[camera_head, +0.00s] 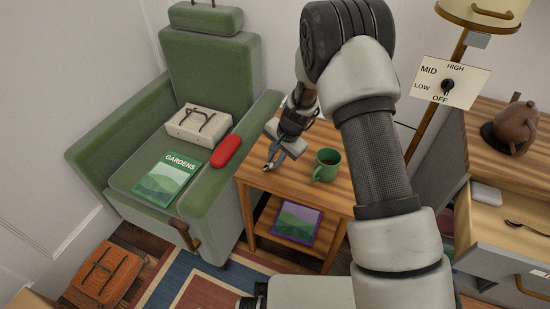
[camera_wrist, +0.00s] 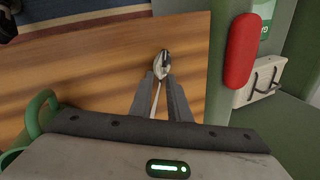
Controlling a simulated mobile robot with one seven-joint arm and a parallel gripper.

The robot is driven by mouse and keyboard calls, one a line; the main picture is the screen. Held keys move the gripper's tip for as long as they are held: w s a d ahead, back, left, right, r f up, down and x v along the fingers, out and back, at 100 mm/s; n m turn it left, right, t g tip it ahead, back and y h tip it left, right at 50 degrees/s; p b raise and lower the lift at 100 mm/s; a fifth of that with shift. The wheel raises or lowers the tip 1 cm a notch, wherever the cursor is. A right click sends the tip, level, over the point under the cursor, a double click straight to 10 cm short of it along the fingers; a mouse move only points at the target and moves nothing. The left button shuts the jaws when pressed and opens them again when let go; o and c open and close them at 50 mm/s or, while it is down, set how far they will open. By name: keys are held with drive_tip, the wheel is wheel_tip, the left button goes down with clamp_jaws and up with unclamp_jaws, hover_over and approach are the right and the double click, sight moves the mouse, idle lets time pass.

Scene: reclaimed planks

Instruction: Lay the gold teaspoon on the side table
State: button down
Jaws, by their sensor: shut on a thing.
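In the wrist view my gripper (camera_wrist: 162,85) is shut on a shiny teaspoon (camera_wrist: 162,66). Its bowl points out past the fingertips and its pale handle runs back between the fingers. The spoon looks silvery with reflections there, so I cannot be sure of a gold colour. The tabletop (camera_wrist: 100,80) lies beneath it; I cannot tell whether the spoon touches it. In the head view the spoon is too small to make out clearly.
A green mug (camera_head: 326,166) stands on the table, right of my gripper. The green armchair (camera_head: 210,75) adjoins the table's left, with a red case (camera_head: 226,151) on its arm. An open drawer (camera_head: 500,228) at right holds a dark spoon (camera_head: 527,228). Bare tabletop surrounds the held spoon.

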drive_tip(key=c, duration=1.6)
unclamp_jaws()
drive_tip(key=shift+o, duration=0.6)
